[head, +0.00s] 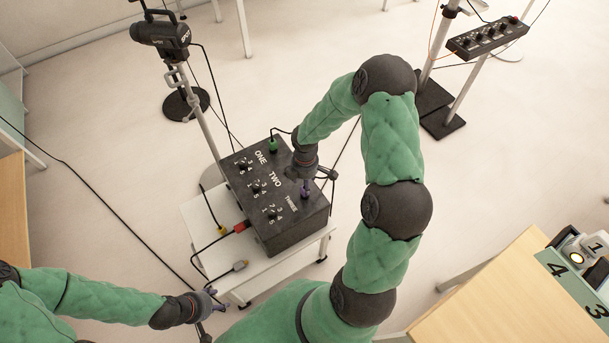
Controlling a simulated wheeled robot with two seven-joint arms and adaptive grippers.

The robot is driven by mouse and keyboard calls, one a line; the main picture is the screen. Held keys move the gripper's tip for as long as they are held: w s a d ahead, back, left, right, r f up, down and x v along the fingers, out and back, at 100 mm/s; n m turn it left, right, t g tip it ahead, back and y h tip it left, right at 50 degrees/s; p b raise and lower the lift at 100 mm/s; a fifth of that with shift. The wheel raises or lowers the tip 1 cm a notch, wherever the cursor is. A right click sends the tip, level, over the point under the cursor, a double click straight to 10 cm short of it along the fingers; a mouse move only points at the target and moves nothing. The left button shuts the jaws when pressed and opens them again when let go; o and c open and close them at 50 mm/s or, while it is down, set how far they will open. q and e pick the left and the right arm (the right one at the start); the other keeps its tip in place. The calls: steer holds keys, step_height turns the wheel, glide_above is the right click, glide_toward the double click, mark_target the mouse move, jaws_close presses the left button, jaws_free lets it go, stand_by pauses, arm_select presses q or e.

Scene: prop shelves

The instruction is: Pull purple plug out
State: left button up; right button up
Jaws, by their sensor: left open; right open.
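A black box (290,236) with rows labelled ONE, TWO and THREE stands on a small white table. A small purple plug (305,190) sits upright on the box top at its right side, near the label THREE. My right gripper (315,176) is open and close around or beside the purple plug; the gripper partly hides that spot, so I cannot tell whether they touch. My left gripper (217,298) is open and empty at the lower left, in front of the white table and away from the box.
A green plug (273,146) sits at the box's far edge. Red (241,226), yellow (222,230) and grey (240,265) plugs with cables lie on the white table (205,262) or against the box. A lamp stand (205,125) rises behind. A wooden table (500,300) is at right.

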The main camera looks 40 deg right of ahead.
steer(key=shift+f+b, duration=0.35)
steer(key=shift+f, duration=1.3)
jaws_close()
